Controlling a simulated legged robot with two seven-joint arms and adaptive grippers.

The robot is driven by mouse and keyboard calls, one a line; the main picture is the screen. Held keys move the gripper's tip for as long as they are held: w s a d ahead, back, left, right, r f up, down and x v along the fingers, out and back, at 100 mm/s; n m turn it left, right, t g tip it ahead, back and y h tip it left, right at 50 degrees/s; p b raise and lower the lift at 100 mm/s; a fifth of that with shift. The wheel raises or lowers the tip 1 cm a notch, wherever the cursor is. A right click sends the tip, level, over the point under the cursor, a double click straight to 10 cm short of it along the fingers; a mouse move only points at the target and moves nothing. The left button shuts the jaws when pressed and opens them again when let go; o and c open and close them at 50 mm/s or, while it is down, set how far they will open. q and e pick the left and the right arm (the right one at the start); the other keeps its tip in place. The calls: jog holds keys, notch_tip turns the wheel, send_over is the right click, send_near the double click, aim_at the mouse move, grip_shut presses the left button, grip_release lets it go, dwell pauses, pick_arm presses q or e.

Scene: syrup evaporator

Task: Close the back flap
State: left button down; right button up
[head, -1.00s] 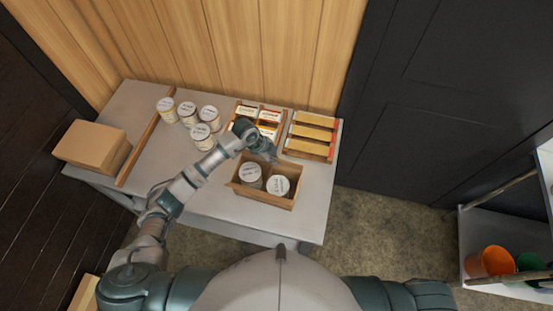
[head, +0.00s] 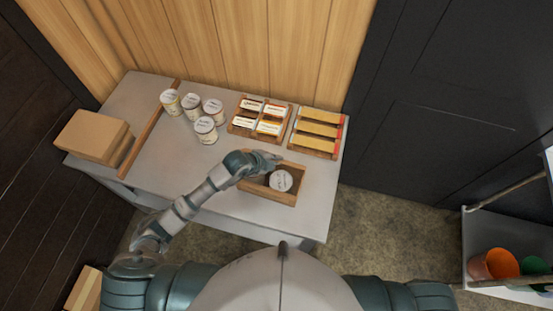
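A small brown open-topped box (head: 270,195) stands near the front right of the grey table. One white-lidded tin (head: 281,181) shows inside it. My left gripper (head: 268,160) is over the back left part of the box and covers much of its back edge. The back flap cannot be made out clearly behind the gripper, and I cannot tell whether they touch. The fingers are too small and overlapped to show whether they are open or shut. My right gripper is out of view.
Several tins (head: 191,103) stand at the back left of the table (head: 222,150). A tray of labelled packs (head: 260,117) and a rack of yellow bars (head: 318,131) sit behind the box. A closed carton (head: 92,136) is at the left end.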

pick_arm(q)
jog(key=shift+s+f, duration=0.15)
jog(key=shift+s, duration=0.05)
dwell(0.4)
jog(key=c, duration=1.4)
grip_release()
jog(key=shift+o, duration=0.2)
jog(key=v, duration=1.2)
jog(key=shift+f, duration=0.2)
jog(key=shift+s, duration=0.1)
